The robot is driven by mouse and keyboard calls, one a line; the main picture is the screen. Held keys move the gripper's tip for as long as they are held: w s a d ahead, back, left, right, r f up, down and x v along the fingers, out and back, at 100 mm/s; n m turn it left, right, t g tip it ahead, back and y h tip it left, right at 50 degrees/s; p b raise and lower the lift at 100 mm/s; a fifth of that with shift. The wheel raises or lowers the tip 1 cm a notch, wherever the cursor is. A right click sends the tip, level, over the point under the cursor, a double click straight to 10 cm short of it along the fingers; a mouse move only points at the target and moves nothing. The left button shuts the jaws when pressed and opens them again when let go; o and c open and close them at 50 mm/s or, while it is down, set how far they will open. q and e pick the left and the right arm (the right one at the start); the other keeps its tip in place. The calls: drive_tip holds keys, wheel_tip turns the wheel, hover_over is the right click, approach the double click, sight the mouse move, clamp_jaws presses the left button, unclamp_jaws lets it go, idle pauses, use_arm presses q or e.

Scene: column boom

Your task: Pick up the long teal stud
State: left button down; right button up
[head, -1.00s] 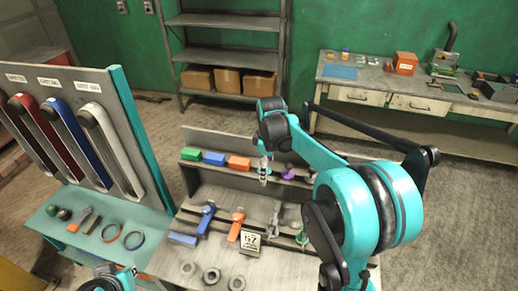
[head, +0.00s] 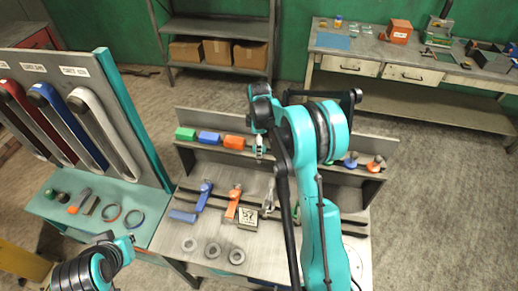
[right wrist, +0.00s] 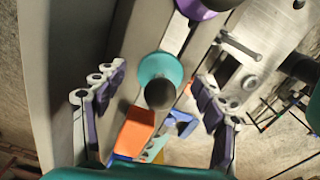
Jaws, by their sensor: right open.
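A teal round piece (right wrist: 158,68) with a dark end shows in the right wrist view, seen nearly end-on; it appears to be the teal stud, but its length is hard to judge from here. My right gripper (right wrist: 162,78) is open, with one finger on each side of the teal piece and no visible contact. In the head view my right gripper (head: 259,150) hangs over the upper shelf of the bench rack, and my arm hides the stud. Part of my left arm shows at the lower left, near its gripper (head: 130,241), whose jaws are unclear.
A purple piece (right wrist: 203,7) is near the stud.

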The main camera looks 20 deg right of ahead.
drive_tip(key=c, duration=1.2)
drive_tip(key=shift+r, duration=0.15)
drive_tip(key=shift+c, duration=0.2)
wheel_tip(320, 180, up, 18)
